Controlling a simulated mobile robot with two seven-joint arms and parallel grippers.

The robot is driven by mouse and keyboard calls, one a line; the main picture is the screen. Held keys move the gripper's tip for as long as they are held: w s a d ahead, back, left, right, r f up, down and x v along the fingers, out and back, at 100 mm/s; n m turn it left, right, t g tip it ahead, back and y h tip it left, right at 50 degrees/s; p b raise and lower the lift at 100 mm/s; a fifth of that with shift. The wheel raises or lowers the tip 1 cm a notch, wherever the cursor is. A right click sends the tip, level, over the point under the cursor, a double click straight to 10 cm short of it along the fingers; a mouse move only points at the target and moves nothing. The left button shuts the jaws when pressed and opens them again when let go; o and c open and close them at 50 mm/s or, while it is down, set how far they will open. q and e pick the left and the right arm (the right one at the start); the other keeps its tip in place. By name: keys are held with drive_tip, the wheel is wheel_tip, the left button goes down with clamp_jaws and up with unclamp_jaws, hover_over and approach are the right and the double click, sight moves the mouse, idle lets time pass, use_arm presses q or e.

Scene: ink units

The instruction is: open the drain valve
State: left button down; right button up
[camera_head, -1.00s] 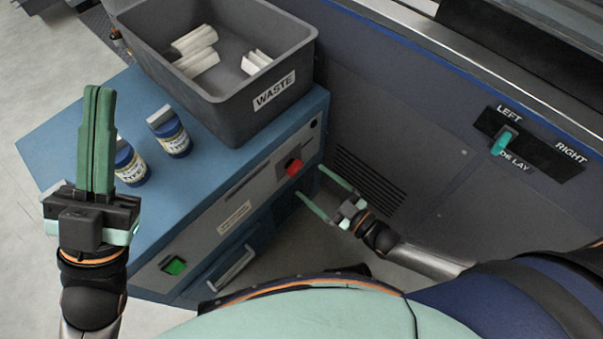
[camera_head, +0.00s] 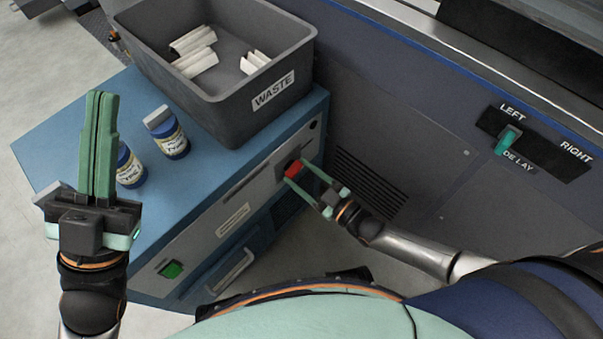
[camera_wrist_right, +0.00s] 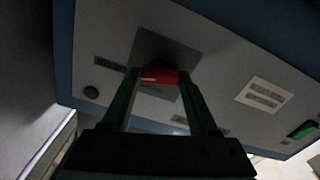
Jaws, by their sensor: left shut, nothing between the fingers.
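The red valve handle (camera_head: 292,170) sits on a dark square plate on the grey front panel of the blue cabinet. My right gripper (camera_head: 297,172) is at the handle, with one green finger on each side. In the right wrist view the red handle (camera_wrist_right: 159,76) lies between the fingertips (camera_wrist_right: 159,80), close to both. I cannot tell whether the fingers press on it. My left gripper (camera_head: 100,97) is shut and empty, raised at the left with its fingers together, away from the valve.
A green button (camera_head: 171,269) is low on the front panel. A dark wall with vents (camera_head: 370,180) and a green-handled switch (camera_head: 506,141) stands at the right.

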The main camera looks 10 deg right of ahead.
drive_tip(key=c, duration=0.8)
drive_tip(key=shift+o, duration=0.2)
drive_tip(key=shift+m, duration=1.7)
drive_tip(key=o, duration=1.4)
drive_tip(key=shift+c, duration=0.2)
drive_tip(key=p+v, duration=0.2)
drive_tip(key=v, duration=1)
drive_tip(key=shift+s+d+p, duration=0.15)
drive_tip(key=shift+s+p, duration=0.1)
drive_tip(key=shift+p, duration=0.1)
drive_tip(key=shift+s, duration=0.1)
